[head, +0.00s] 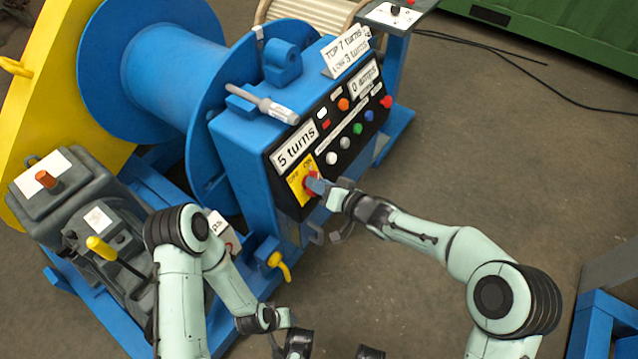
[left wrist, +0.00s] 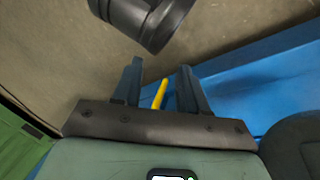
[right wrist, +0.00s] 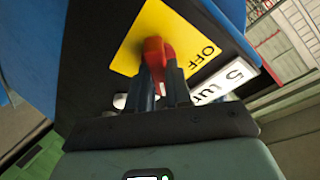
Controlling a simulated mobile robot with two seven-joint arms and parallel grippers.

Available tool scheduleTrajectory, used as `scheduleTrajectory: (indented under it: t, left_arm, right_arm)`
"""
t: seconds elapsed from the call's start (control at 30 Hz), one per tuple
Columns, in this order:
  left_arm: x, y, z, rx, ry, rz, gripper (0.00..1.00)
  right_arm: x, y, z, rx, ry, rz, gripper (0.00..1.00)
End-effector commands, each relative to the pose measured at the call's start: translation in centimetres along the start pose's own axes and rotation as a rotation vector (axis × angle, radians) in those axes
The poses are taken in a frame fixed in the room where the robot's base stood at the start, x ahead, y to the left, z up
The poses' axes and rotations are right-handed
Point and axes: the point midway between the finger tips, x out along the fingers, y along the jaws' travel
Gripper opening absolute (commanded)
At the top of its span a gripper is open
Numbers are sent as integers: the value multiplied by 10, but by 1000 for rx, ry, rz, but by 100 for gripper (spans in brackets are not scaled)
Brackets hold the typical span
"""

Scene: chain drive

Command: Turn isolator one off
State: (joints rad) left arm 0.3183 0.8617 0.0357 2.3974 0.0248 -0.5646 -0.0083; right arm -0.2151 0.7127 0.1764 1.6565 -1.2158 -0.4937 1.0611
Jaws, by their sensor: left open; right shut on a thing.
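A red rotary handle (head: 312,183) sits on a yellow plate (head: 296,190) marked OFF and ON, low on the front panel of a blue console. My right gripper (head: 318,187) is shut on this red handle. In the right wrist view the red handle (right wrist: 155,52) stands between the fingers, with the word OFF to its right on the yellow plate (right wrist: 135,42). ON is not visible there. The plate does not show a number for this isolator. My left gripper (left wrist: 160,85) is open and empty, low in front of the machine.
The blue console (head: 235,140) carries "5 turns" and "0" displays and several coloured buttons. A grey-handled tool (head: 265,103) lies on top. A yellow lever (head: 280,265) is below the panel, and a blue drum (head: 170,70) stands behind.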

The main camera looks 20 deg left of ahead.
Motion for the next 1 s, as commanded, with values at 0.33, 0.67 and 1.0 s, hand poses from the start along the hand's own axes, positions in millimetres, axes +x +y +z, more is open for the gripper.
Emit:
scheduleTrajectory:
  t: [0.33,0.67,1.0]
  left_arm:
    - [-4,2,6,1,-18,1,43]
    - [-9,3,12,3,-36,2,43]
    - [-10,4,14,3,-43,3,43]
  right_arm:
    - [0,0,1,-185,-1,-43,0]
    - [1,0,1,-486,-2,-112,0]
    - [1,0,2,-803,-2,-184,0]
